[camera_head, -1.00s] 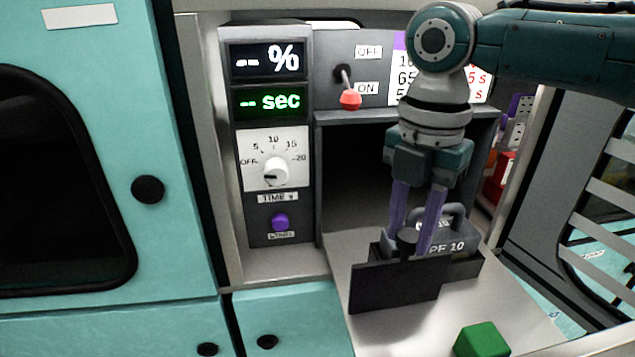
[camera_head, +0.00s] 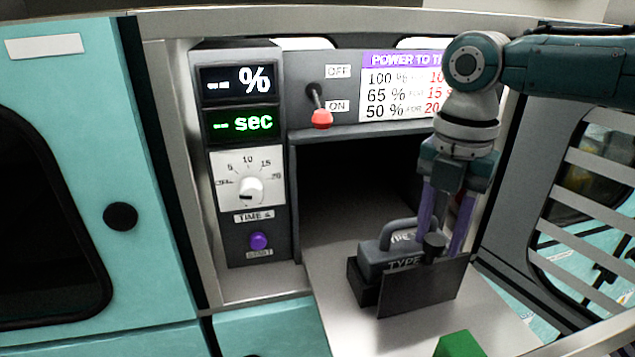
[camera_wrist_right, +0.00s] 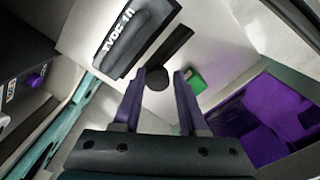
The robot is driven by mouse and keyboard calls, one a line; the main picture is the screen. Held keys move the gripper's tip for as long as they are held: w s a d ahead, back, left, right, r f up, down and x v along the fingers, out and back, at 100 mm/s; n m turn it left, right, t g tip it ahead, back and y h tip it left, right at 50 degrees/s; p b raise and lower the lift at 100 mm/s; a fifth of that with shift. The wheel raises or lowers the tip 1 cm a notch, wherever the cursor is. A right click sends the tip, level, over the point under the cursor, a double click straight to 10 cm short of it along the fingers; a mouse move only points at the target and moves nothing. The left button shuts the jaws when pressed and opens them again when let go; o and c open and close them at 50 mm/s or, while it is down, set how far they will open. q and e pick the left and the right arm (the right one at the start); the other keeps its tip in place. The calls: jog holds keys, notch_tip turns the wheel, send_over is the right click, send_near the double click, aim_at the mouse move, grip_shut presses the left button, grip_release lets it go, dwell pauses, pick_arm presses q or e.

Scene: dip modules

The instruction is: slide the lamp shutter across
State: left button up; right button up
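The shutter (camera_head: 425,288) is a flat black panel with a round black knob (camera_head: 433,244) on top. It stands in front of the right part of a grey block with a handle (camera_head: 385,250), leaving the block's left part bare; "TYPE" is partly readable. My right gripper (camera_head: 442,248) points down at the knob. In the right wrist view the knob (camera_wrist_right: 157,78) sits between the two purple fingers (camera_wrist_right: 160,74), close to the left one, with a gap to the right one. The gripper is open. My left gripper is out of view.
A dark open chamber (camera_head: 350,195) lies behind the block. A panel with a dial (camera_head: 248,190), purple button (camera_head: 258,241) and red-tipped lever (camera_head: 321,117) stands left. A green block (camera_head: 458,345) lies on the pale shelf in front. A purple tray (camera_wrist_right: 270,110) shows in the right wrist view.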

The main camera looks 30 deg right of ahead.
jog(key=o, duration=0.4)
jog(key=shift+r, duration=0.1)
notch_tip(320, 180, up, 10)
jog(key=b, duration=0.2)
jog(key=shift+b, duration=0.4)
